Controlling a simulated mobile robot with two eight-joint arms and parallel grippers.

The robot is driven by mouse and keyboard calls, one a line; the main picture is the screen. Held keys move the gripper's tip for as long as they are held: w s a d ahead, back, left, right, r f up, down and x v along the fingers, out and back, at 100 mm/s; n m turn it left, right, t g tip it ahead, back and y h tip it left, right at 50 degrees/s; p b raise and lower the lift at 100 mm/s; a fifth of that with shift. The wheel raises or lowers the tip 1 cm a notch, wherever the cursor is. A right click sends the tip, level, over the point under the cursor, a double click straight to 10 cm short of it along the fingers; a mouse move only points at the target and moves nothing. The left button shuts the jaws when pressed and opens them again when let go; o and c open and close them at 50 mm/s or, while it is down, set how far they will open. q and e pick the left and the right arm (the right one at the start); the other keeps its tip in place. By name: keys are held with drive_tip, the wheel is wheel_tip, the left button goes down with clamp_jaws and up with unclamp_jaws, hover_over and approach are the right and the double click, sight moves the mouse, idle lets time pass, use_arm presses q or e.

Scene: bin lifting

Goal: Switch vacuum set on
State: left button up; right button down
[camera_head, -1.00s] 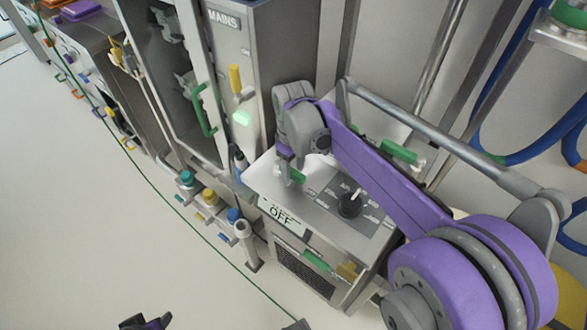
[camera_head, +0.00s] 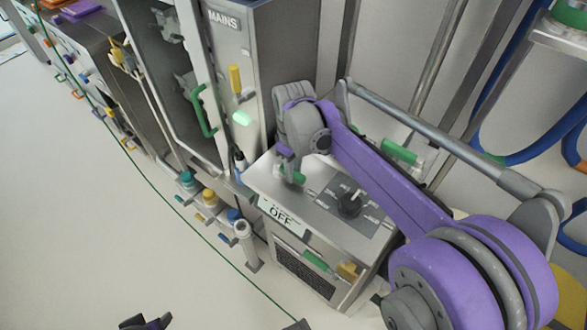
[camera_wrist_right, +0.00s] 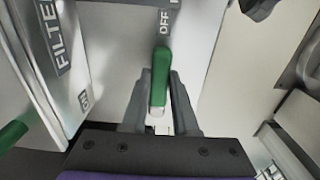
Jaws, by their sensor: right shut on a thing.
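A grey metal box (camera_head: 318,262) with a dark dial (camera_head: 350,204) on top stands below my right arm. A plate on its front edge reads OFF (camera_head: 281,214). My right gripper (camera_head: 290,166) is at the box's top left, at a green handle (camera_head: 292,176). In the right wrist view the right gripper (camera_wrist_right: 159,108) is shut on the green handle (camera_wrist_right: 161,76), which lies between both fingers, its far end beside an OFF label (camera_wrist_right: 165,22). A dark and purple part at the bottom edge looks like my left gripper (camera_head: 148,323); its fingers cannot be made out.
A tall cabinet marked MAINS (camera_head: 223,18) with a green-handled door stands left of the box. Several coloured-capped fittings (camera_head: 210,198) sit beside it. Blue hoses (camera_head: 540,140) hang at the right. A green cable (camera_head: 180,208) crosses the open pale floor at left.

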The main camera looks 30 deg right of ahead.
idle(1.0)
drive_tip(key=n, duration=0.1)
drive_tip(key=d+n, duration=0.1)
drive_tip(key=n, duration=0.1)
drive_tip(key=w+n+p, duration=0.1)
drive_tip(key=shift+d, duration=0.3)
drive_tip(key=n, duration=0.1)
drive_tip(key=w+n, duration=0.1)
drive_tip(key=n, duration=0.1)
drive_tip(key=d+n+p, duration=0.1)
drive_tip(key=shift+w+n, duration=0.4)
drive_tip(key=n, duration=0.1)
drive_tip(key=w+n, duration=0.1)
drive_tip(key=n, duration=0.1)
drive_tip(key=w+n, duration=0.1)
drive_tip(key=shift+d+n+p, duration=0.2)
drive_tip(key=shift+n+p, duration=0.1)
drive_tip(key=shift+w+a+n, duration=0.1)
drive_tip(key=shift+w+n, duration=0.35)
drive_tip(key=shift+n, duration=0.65)
drive_tip(key=shift+w+a+n, duration=0.1)
drive_tip(key=shift+w+n, duration=0.3)
drive_tip(key=shift+n, duration=0.7)
drive_tip(key=c, duration=0.7)
unclamp_jaws()
